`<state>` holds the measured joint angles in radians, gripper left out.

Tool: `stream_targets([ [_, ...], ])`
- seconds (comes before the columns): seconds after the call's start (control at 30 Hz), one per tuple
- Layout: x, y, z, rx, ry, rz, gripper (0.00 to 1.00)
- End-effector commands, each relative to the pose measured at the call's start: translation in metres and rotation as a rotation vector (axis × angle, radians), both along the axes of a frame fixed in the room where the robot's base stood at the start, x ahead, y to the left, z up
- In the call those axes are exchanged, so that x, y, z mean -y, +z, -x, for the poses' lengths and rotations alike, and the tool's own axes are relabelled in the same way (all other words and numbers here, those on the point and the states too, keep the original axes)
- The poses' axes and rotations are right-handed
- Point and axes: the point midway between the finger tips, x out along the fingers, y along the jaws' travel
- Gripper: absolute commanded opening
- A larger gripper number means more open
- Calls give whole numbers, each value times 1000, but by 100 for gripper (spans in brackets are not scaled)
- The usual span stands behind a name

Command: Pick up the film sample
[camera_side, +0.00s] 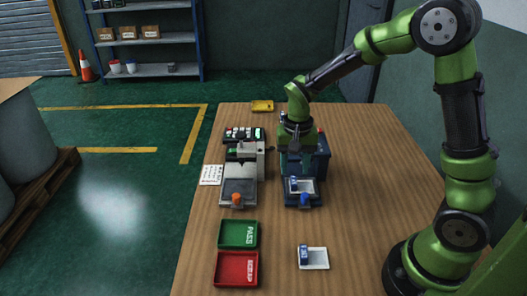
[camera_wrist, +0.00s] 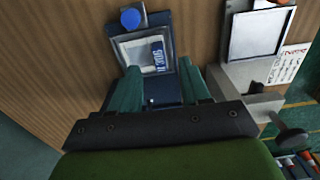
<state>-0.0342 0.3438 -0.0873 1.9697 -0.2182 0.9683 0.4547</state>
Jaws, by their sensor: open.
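A white film sample (camera_side: 307,186) with a blue label lies on the front platform of the dark blue machine (camera_side: 318,162). In the wrist view the film sample (camera_wrist: 137,55) lies flat in a tray, its label on the right side. My gripper (camera_side: 296,164) is above and behind it in the side view, pointing down in front of the machine. In the wrist view my gripper (camera_wrist: 163,82) is open, with its two teal fingers apart and nothing seen between them. The film sample appears beyond the fingertips, and I cannot tell the height gap.
A grey machine with an orange knob (camera_side: 237,199) stands left of the blue one. A green PASS tray (camera_side: 226,235), a red SCRAP tray (camera_side: 224,270) and a white pad with a blue block (camera_side: 318,258) lie in front. The table's right side is clear.

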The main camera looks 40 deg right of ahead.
Motion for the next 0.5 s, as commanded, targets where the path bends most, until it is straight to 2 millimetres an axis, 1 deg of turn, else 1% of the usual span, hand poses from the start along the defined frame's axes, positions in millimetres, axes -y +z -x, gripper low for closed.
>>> stream_targets([
  [0.07, -1, -7, 2, -4, 0, -1, 47],
  [0.3, -3, -42, 6, -4, -1, -1, 47],
  [0.4, -3, -50, 6, -3, 0, -1, 47],
  [0.5, -3, -52, 5, -1, 0, -1, 47],
])
